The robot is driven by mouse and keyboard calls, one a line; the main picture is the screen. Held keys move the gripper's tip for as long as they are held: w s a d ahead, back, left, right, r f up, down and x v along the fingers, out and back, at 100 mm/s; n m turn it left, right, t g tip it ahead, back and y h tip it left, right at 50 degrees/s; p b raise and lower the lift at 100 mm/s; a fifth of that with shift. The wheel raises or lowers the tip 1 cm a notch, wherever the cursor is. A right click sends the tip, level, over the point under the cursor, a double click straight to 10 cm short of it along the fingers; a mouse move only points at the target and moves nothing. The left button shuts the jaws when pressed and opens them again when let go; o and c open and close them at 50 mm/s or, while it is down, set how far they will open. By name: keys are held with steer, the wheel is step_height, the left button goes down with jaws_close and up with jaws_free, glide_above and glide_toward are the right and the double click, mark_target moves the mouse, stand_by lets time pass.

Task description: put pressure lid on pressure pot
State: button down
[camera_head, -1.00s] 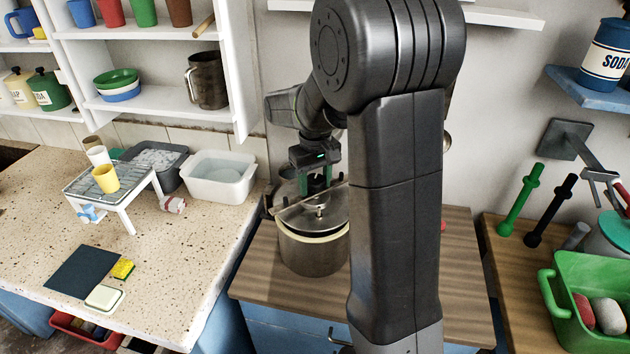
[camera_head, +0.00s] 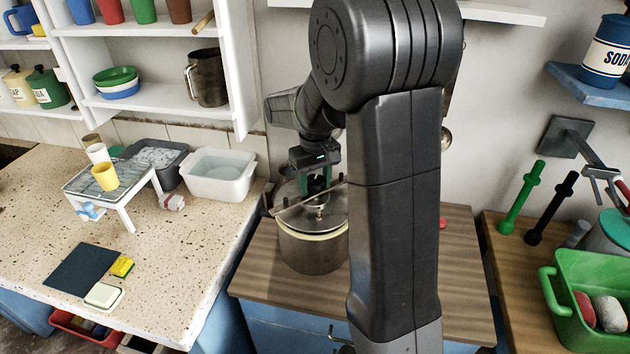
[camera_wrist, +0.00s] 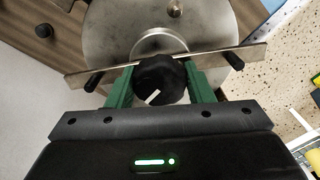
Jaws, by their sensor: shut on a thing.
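The pressure pot (camera_head: 310,253) is a metal pot with a pale rim, standing on the wooden top of the cabinet behind my arm. The round metal pressure lid (camera_head: 330,215), with a crossbar and a small valve, lies over the pot's mouth and looks close to level. Whether it is fully seated I cannot tell. My gripper (camera_head: 319,185) is above the lid, its green fingers shut on the lid's black knob. In the wrist view the lid (camera_wrist: 112,30) fills the top, and the fingers of my gripper (camera_wrist: 160,80) stand on both sides of the knob (camera_wrist: 158,80).
The wooden top (camera_head: 455,270) has free room at the right of the pot. A green tub (camera_head: 570,300) stands on the right.

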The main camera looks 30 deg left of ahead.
steer(key=shift+f, duration=0.75)
stand_by(1.1)
steer(key=shift+c, duration=0.7)
jaws_free()
steer(key=shift+r+p, duration=2.55)
steer(key=shift+r, duration=1)
steer(key=shift+f, duration=0.2)
step_height(320, 180, down, 7)
steer(key=b, duration=0.5)
steer(key=shift+r+b, duration=0.1)
steer(key=shift+b, duration=0.25)
